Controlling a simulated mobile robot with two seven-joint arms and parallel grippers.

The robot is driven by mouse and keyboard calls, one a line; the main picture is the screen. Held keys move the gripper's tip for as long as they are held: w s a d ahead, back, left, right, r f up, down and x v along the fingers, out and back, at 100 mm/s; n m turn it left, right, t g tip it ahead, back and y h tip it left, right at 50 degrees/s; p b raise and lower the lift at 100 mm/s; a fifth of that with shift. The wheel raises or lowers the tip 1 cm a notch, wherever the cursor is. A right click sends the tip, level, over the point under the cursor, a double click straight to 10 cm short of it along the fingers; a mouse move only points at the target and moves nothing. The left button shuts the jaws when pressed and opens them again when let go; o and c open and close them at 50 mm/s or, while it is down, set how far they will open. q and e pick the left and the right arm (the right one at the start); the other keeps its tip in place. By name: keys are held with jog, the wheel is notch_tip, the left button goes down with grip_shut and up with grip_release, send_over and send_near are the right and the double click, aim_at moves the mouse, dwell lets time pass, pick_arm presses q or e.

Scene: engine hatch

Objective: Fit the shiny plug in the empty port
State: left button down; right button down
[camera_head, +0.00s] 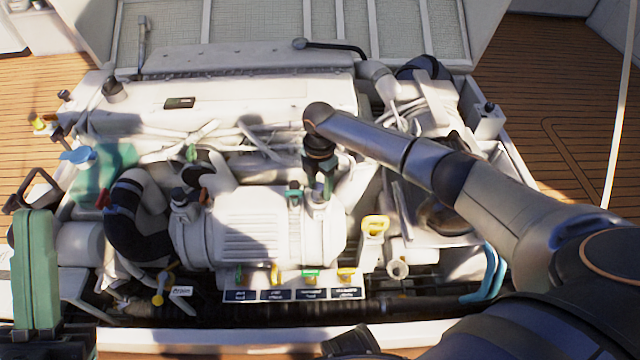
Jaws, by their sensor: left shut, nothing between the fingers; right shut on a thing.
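My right gripper (323,182) points down over the engine, just above the ribbed white housing (262,235). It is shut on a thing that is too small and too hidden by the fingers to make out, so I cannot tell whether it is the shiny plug. A round white opening (397,269) shows right of the labelled strip. I cannot tell whether it is the empty port.
A dark labelled strip (292,295) runs along the engine's front, with several coloured fittings above it. Wooden deck (560,130) lies clear at the right.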

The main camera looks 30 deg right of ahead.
jog(key=shift+c, duration=1.2)
grip_release()
jog(key=shift+r, duration=0.1)
pick_arm(q)
jog(key=shift+m, duration=0.5)
jog(key=r+p, duration=0.5)
jog(key=shift+s+a+r, duration=0.15)
jog(key=shift+a, duration=0.15)
pick_arm(e)
notch_tip(320, 180, up, 12)
jog(key=shift+r, duration=0.2)
